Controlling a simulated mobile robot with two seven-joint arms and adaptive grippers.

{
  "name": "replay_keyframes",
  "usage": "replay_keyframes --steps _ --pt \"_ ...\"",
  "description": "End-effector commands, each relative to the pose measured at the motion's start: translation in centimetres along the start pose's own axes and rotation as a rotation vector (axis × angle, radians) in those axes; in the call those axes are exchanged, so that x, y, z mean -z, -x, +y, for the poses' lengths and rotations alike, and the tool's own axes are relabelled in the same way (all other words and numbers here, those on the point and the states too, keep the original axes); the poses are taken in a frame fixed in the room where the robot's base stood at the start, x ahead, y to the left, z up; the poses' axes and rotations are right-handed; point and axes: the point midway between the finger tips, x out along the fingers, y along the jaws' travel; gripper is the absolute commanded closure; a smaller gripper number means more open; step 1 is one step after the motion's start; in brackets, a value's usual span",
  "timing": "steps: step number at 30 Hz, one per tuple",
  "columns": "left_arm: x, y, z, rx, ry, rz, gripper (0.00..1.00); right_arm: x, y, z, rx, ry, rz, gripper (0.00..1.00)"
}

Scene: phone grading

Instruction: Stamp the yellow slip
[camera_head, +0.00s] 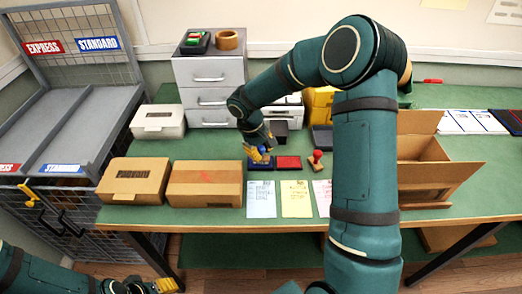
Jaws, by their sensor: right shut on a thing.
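The yellow slip (296,198) lies flat on the green table, between a pale blue slip (261,199) and a pinkish slip (323,196) that my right arm partly covers. My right gripper (260,156) is shut on a blue stamp (264,150), at the blue ink pad behind the pale blue slip. I cannot tell whether the stamp touches the pad. A red ink pad (289,162) lies just to its right. A red-handled stamp (317,160) stands upright beside that. My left gripper (166,286) is low at the bottom left, away from the table; its jaw state is unclear.
Two cardboard boxes (204,184) stand left of the slips. An open cardboard box (424,172) stands right of my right arm. A grey drawer unit (210,88) and a white box (158,122) are behind. A sloped rack (75,125) marked EXPRESS and STANDARD is at left.

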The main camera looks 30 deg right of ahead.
Motion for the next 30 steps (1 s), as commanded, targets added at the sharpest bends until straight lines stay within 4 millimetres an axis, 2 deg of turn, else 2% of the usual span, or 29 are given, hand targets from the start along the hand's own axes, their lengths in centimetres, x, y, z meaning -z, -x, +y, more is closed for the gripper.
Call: replay_keyframes --steps 5,30 --pt "0.0 0.4 0.2 0.000 0.000 0.000 0.49 -0.1 0.6 0.1 0.000 0.001 -0.001 1.00" --pt "0.4 4.2 1.6 0.000 0.000 0.000 0.49 -0.8 6.5 1.3 0.000 0.000 0.000 1.00"
